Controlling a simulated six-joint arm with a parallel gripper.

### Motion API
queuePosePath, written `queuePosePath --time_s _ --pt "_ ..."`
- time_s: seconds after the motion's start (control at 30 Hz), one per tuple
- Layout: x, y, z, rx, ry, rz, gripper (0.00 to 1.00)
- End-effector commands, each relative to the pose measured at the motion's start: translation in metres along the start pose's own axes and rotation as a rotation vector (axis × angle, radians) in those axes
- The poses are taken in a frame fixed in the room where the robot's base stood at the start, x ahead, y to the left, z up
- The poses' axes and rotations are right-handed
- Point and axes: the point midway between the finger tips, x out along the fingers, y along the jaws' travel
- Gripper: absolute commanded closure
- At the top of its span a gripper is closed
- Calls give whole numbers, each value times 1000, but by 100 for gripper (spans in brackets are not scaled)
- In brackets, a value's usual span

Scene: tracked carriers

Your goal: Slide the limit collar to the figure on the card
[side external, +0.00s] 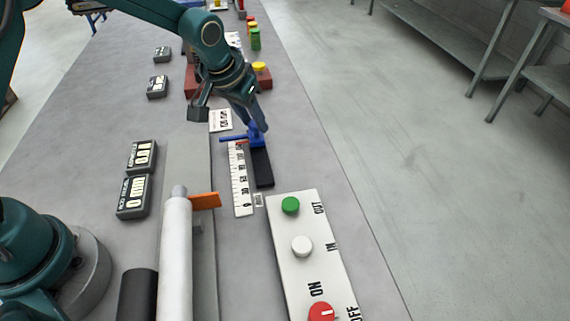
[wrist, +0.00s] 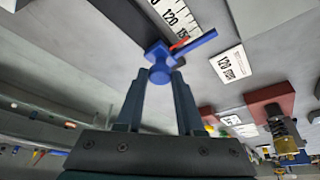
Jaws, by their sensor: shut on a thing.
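The blue limit collar (side external: 257,139) sits at the far end of its black rail (side external: 263,170), with a blue arm reaching left over the white scale (side external: 240,185). In the wrist view the collar (wrist: 160,74) is between my fingertips, and a red mark on its arm lies over the scale (wrist: 172,14) near its far end, past the printed 120. The exact reading is too small to tell. The card (wrist: 230,65) reads 120 mm; it also lies beyond the scale in the side view (side external: 221,120). My gripper (wrist: 160,82) is shut on the collar.
A white panel (side external: 305,265) with green, white and red controls stands near the front right. A white cylinder with an orange flag (side external: 205,200) lies left of the scale. Counter boxes (side external: 133,196) stand farther left. A red-brown block (wrist: 270,105) is beyond the card.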

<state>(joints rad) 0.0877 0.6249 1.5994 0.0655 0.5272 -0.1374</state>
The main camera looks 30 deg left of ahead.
Motion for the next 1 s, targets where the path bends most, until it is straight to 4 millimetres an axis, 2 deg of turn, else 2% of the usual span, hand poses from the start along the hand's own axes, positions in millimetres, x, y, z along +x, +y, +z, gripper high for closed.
queuePosePath --time_s 0.3,0.53,0.83,0.87,0.9,0.93,1.0 --pt "-1 0 0 0 1 -1 100" --pt "-8 20 17 4 2 0 100" --pt "-9 21 19 -1 2 -1 100" --pt "-9 21 19 -1 2 -1 56" --pt "-9 21 19 -1 2 -1 40" --pt "-9 21 19 -1 2 -1 34" --pt "-8 21 19 -1 2 -1 34"
